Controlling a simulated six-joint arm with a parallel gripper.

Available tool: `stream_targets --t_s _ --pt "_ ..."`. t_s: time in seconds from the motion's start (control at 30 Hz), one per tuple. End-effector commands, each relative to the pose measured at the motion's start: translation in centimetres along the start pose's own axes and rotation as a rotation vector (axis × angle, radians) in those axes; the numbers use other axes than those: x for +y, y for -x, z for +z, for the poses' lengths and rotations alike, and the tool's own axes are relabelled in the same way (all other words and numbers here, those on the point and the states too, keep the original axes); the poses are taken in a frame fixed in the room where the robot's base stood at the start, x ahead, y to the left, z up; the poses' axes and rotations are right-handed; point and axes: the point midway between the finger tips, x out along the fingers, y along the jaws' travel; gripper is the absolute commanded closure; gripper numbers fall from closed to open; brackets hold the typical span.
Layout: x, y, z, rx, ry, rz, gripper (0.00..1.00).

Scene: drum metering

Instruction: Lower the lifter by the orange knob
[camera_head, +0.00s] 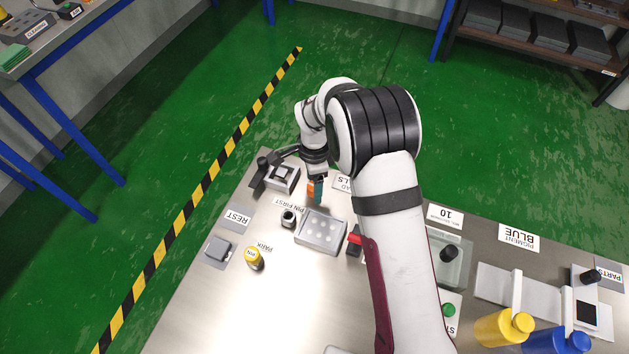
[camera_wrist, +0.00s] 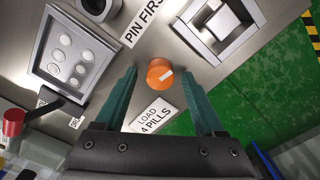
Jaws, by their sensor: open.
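The orange knob (camera_wrist: 160,74) is round with a pale mark on its top. In the wrist view it lies between the two green fingers of my gripper (camera_wrist: 165,95), with a gap on each side. My gripper is open and I see no contact with the knob. In the head view the orange knob (camera_head: 311,188) shows partly behind my gripper's finger (camera_head: 318,190), near the table's far edge. I cannot make out the lifter itself beneath the knob.
A grey tray with several white pills (camera_wrist: 72,58) stands close by. A grey square frame (camera_wrist: 215,25) is on the other side. A red-capped part (camera_wrist: 14,122) stands near the tray. A yellow PIN piece (camera_head: 253,258) stands at left. The far table edge is close.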

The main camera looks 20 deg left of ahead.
Motion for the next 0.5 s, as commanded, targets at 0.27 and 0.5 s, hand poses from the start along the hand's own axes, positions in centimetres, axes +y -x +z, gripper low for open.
stream_targets --t_s 0.27,0.5 --pt "-0.01 -0.26 0.0 0.0 -0.001 0.0 0.29" --pt "-0.01 -0.24 0.0 0.0 0.0 0.0 0.69"
